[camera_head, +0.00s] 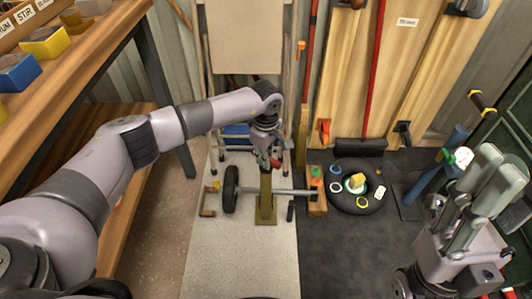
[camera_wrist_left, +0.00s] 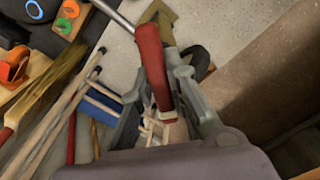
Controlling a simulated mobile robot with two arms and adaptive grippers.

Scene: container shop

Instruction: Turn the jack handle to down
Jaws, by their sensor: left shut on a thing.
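The jack stands on the pale floor strip, with an upright wooden-coloured post (camera_head: 266,195) on a flat base (camera_head: 266,219). My left gripper (camera_head: 268,152) is shut on the red grip, one finger on each side. Its fingers hide part of the handle in the head view. My right gripper (camera_head: 498,172) is open and empty at the right, fingers upward, away from the jack.
A black wheel (camera_head: 231,189) on a metal axle (camera_head: 290,191) stands beside the post. A wooden block (camera_head: 316,190) sits right of it, next to a tyre (camera_head: 343,207) with small items on it. Wooden shelves (camera_head: 95,60) close off the left. The floor in front is clear.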

